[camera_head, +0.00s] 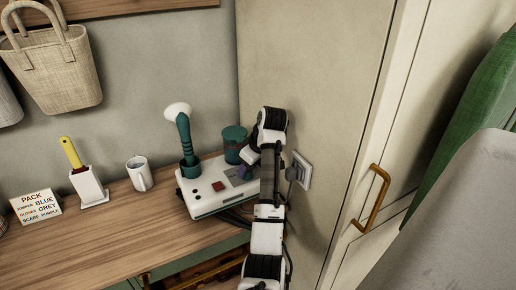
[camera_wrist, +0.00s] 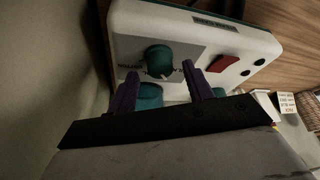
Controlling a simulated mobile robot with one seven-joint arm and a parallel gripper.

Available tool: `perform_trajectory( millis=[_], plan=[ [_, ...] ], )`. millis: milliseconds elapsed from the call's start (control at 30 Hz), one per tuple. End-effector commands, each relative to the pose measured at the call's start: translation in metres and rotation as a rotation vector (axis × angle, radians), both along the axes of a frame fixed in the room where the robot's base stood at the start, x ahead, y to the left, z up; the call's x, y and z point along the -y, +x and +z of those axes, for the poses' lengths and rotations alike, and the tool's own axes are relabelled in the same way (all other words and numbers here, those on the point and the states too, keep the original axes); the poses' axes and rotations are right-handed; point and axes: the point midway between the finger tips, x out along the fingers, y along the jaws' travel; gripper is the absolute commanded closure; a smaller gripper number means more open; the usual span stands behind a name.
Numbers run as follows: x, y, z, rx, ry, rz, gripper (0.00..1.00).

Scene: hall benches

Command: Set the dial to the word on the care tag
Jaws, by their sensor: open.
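A white steamer base (camera_head: 205,205) sits on the wooden bench, and its panel (camera_wrist: 135,28) fills the top of the wrist view. A round teal dial (camera_wrist: 159,58) stands on the panel's grey patch. Dark words are printed beside it, inverted and partly hidden by a finger; I cannot read them surely. My gripper (camera_wrist: 160,71) is open, its purple fingers on either side of the dial's near edge, with no clear contact. In the head view my gripper (camera_head: 246,172) is over the base and hides the dial. I cannot make out a care tag.
A teal steamer handle with a white head (camera_head: 181,125) stands at the base, a teal tank (camera_head: 235,142) behind. A red switch (camera_wrist: 223,63) is beside the dial. A mug (camera_head: 139,174), brush holder (camera_head: 88,187) and PACK card (camera_head: 36,204) stand left. A cupboard panel (camera_head: 310,90) closes the right.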

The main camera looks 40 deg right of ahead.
Motion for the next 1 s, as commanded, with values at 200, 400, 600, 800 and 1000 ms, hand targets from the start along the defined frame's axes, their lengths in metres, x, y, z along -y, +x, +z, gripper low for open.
perform_trajectory(
  millis=[200, 400, 600, 800, 1000],
  plan=[
    [0.004, -0.012, 0.023, -0.003, -0.005, -0.004, 0.49],
    [0.007, -0.025, 0.056, -0.004, -0.005, -0.003, 0.49],
    [0.009, -0.04, 0.09, -0.006, -0.001, -0.003, 0.49],
    [0.009, -0.046, 0.109, -0.005, 0.001, 0.0, 0.49],
    [0.009, -0.048, 0.114, -0.006, 0.003, 0.001, 0.49]
  ],
)
